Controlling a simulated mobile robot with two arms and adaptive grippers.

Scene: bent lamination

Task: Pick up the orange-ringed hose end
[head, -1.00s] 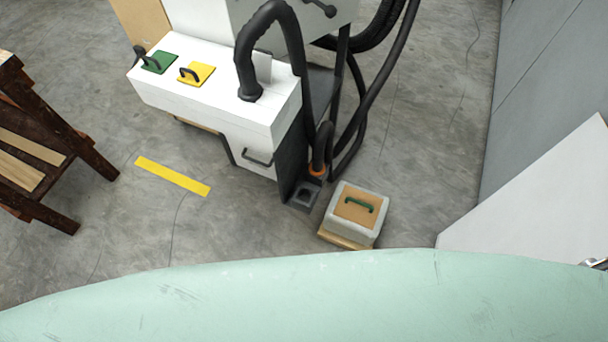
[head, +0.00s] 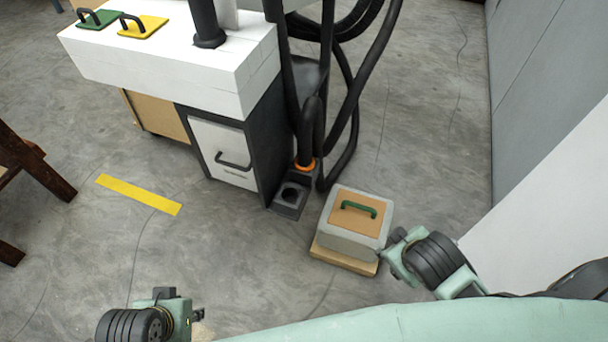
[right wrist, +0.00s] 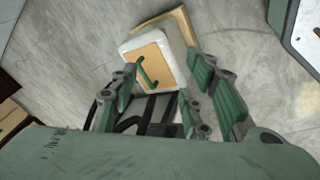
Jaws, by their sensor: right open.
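The black hose end with an orange ring (head: 305,166) stands low beside the white machine in the head view. It is just behind a dark socket block (head: 288,203) on the floor. My right gripper (head: 392,250) is at the right edge of the grey box, to the right of and nearer than the hose end. In the right wrist view its green fingers (right wrist: 165,92) are spread and hold nothing. My left gripper (head: 199,315) is at the bottom left, far from the hose; its jaws are too small to read. I cannot make out the orange ring in the right wrist view.
A grey box (head: 350,241) with a tan lid and green handle sits on a wooden base, right of the socket block. Black hoses (head: 352,130) hang beside the machine (head: 178,62). A white panel (head: 535,195) stands at right.

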